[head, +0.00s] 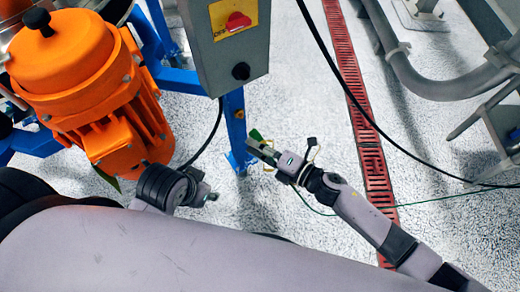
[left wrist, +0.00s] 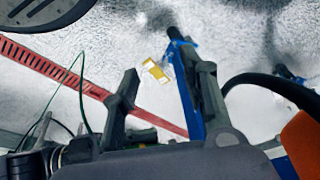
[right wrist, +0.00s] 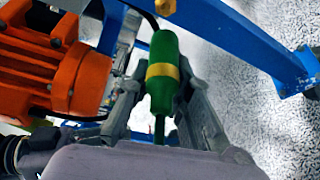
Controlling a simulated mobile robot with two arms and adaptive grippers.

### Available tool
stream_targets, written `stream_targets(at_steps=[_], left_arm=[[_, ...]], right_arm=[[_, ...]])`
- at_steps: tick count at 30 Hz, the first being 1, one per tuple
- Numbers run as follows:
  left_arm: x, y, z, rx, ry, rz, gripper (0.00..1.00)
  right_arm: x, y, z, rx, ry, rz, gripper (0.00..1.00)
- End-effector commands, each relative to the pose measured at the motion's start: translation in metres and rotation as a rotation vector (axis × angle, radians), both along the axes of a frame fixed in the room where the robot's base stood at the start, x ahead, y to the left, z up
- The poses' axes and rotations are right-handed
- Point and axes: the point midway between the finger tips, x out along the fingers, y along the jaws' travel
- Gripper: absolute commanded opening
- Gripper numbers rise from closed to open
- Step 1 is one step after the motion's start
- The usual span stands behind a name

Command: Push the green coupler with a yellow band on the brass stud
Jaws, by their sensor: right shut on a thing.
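My right gripper (head: 262,147) is shut on the green coupler (right wrist: 162,88). The coupler has a yellow band (right wrist: 162,71) around its middle and lies between the two fingers, its free end pointing away from the wrist. A thin green line runs from its rear end. In the head view only a little green (head: 256,134) shows at the fingertips, close to the blue leg. My left gripper (head: 208,194) is below the orange motor; in the left wrist view its fingers (left wrist: 165,85) are apart with nothing gripped.
The orange motor (head: 75,70) and blue frame leg (head: 234,125) stand left of my right gripper. A grey switch box (head: 222,50) is above. A black cable (head: 340,80) crosses the floor near the red drain grate (head: 350,70). Grey pipes (head: 430,85) stand at right.

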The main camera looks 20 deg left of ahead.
Motion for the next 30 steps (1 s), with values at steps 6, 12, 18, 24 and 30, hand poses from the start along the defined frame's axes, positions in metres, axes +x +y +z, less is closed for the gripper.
stream_targets(at_steps=[6, 12, 18, 24, 30], left_arm=[[0.0, 0.0, -0.005, 0.0, 0.0, 0.0, 0.4], [0.0, 0.0, -0.009, 0.0, 0.0, 0.0, 0.4], [0.0, 0.0, -0.011, 0.0, -0.002, 0.0, 0.4], [0.001, 0.0, -0.011, -0.001, -0.006, 0.0, 0.4], [0.002, -0.001, -0.011, -0.001, -0.008, 0.0, 0.4]], right_arm=[[0.012, 0.014, 0.0, 0.001, -0.002, 0.002, 0.0], [0.023, 0.026, 0.0, 0.002, -0.003, 0.002, 0.0], [0.03, 0.034, 0.001, 0.001, -0.001, 0.002, 0.0], [0.033, 0.038, 0.001, 0.001, 0.0, 0.002, 0.0], [0.034, 0.039, 0.001, 0.001, 0.0, 0.002, 0.0]])
